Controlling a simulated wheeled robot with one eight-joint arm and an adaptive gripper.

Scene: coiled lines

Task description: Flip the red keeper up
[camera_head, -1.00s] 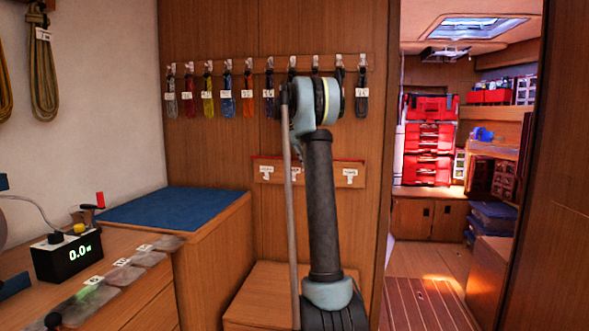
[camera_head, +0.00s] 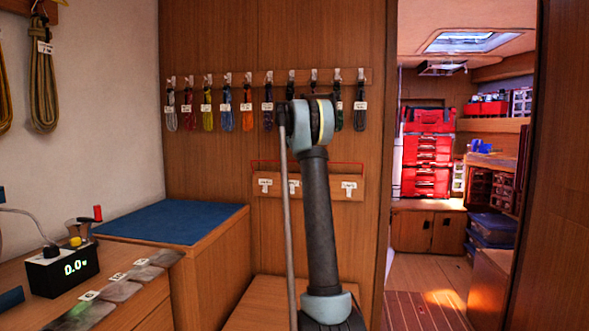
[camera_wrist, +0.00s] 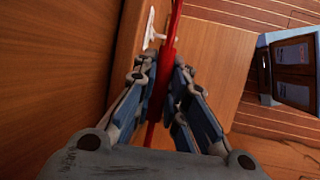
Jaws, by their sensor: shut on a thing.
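The red keeper (camera_head: 268,161) shows in the head view as a thin red bar just above the low wooden rack (camera_head: 279,194). Its middle is hidden behind my arm. In the wrist view the keeper (camera_wrist: 173,28) runs as a red strip down between my fingers. My gripper (camera_wrist: 164,76) is shut on it, with a finger on each side. In the head view my gripper is hidden behind my own arm.
An open doorway lies at right.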

